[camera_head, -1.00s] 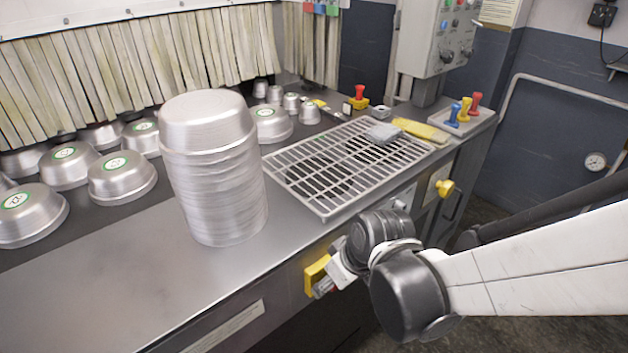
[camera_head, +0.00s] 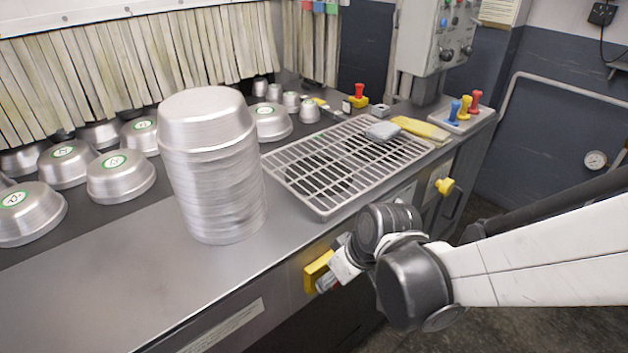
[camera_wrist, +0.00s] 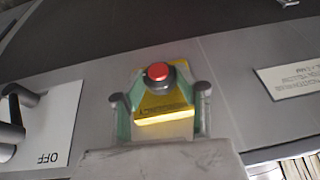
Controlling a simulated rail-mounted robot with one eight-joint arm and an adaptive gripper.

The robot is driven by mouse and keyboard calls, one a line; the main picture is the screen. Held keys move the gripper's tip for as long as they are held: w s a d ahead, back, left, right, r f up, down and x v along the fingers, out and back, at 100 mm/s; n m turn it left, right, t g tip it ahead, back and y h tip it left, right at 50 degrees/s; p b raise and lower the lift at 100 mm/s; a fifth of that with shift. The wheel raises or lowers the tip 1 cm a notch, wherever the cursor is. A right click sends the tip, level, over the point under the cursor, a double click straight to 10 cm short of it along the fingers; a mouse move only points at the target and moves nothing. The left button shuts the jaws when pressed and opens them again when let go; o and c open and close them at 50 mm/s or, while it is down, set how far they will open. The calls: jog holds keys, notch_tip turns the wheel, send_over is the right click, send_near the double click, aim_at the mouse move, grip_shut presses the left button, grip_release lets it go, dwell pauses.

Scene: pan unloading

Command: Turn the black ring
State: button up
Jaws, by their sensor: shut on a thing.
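A red button (camera_wrist: 158,72) with a black ring (camera_wrist: 159,86) around its base sits on a yellow box (camera_wrist: 165,104) in the wrist view. The yellow box also shows on the counter's front face in the head view (camera_head: 318,268). The red button and ring stand between the pads' far ends. In the head view my gripper (camera_head: 327,283) reaches the box from the right, and the button and ring are hidden.
A tall stack of metal pans (camera_head: 213,165) stands on the counter, left of a metal grate (camera_head: 345,165). In the wrist view an OFF plate (camera_wrist: 45,140) with dark handles lies to the left. Several upturned pans line the back. The counter's front left is clear.

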jog(key=y+b, duration=0.1)
jog(key=g+y+b, duration=0.2)
jog(key=shift+w+d+f+m+y, duration=0.25)
jog(key=shift+m+y, duration=0.05)
jog(key=shift+m, duration=0.1)
jog(key=shift+m+g+y+b, duration=0.3)
jog(key=shift+g+y+b, duration=0.5)
jog(key=shift+y+b, duration=0.6)
jog(key=shift+r+b, duration=0.1)
jog(key=shift+b, duration=0.2)
jog(key=o, duration=1.2)
jog(key=shift+d+r, duration=0.1)
jog(key=v, duration=1.1)
jog(key=shift+w+d+r, duration=0.1)
jog(key=shift+d+r, duration=0.1)
jog(key=shift+r, duration=0.15)
